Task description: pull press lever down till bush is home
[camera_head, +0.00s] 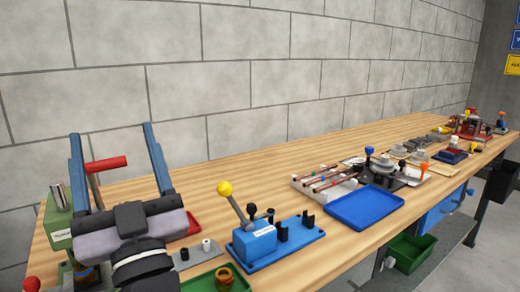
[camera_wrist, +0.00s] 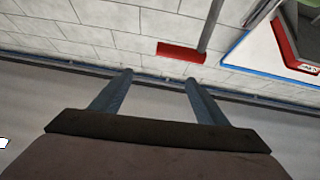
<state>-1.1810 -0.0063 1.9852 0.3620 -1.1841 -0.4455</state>
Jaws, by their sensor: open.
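The press lever has a red handle (camera_head: 106,164) on a grey rod, at the left in the head view. Its red handle also shows in the wrist view (camera_wrist: 182,52), beyond the fingertips and nearer the right finger. The press body is a green block (camera_head: 58,232) with a white label, partly hidden by my arm. My gripper (camera_head: 112,130) is open, with its two blue-grey fingers spread and nothing held. It also shows in the wrist view (camera_wrist: 158,78). In the head view the handle appears between the fingers; I cannot tell its depth. I cannot make out the bush.
A blue fixture (camera_head: 256,244) with a yellow-knobbed lever (camera_head: 224,188) stands right of my gripper. A green tray (camera_head: 203,282) is in front, and an empty blue tray (camera_head: 365,206) lies farther right. A block wall (camera_head: 270,75) stands behind the wooden bench.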

